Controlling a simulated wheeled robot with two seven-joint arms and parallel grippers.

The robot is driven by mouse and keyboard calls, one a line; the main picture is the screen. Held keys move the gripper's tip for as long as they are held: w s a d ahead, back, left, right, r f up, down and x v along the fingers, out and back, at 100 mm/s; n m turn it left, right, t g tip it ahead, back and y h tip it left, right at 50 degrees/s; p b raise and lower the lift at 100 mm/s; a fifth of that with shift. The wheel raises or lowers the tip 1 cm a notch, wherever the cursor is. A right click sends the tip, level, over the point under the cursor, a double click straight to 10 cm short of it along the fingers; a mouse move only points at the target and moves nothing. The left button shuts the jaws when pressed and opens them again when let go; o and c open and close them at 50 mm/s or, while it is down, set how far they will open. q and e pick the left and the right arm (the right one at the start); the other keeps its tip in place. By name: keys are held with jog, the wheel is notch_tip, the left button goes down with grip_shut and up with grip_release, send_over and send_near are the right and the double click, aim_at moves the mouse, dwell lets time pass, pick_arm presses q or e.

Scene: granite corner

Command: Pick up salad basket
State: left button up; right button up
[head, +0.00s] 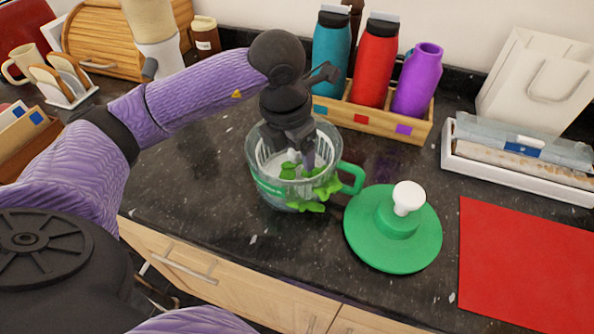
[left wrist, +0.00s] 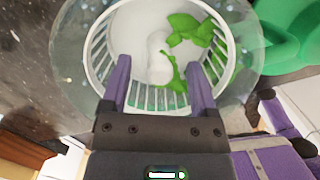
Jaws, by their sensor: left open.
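The salad basket (left wrist: 112,37) is a white slatted basket with green leaves (left wrist: 190,30) inside. It sits inside a clear bowl (head: 262,187) with a green handle on the dark counter. In the head view the basket (head: 268,150) is partly hidden by my left gripper. My left gripper (left wrist: 160,92) is open, pointing down over the basket, with its two purple fingers apart at the near rim in the left wrist view. I cannot tell whether the fingers touch the rim. My right gripper is not in view.
A green lid (head: 385,248) with a white knob (head: 408,197) lies right of the bowl. A red mat (head: 525,265) is at the right. A wooden bottle rack (head: 415,125) stands behind, with a white tray (head: 455,160) beside it. Bare counter (head: 190,180) lies left of the bowl.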

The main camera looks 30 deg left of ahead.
aim_at(296, 161)
pick_arm(q)
notch_tip(296, 161, down, 3)
jog(key=shift+w+f+b, duration=0.15)
jog(key=shift+b, duration=0.2)
grip_shut()
jog(key=shift+r, duration=0.25)
notch_tip(296, 161, up, 18)
jog(key=p, duration=0.5)
jog(key=shift+p, duration=0.4)
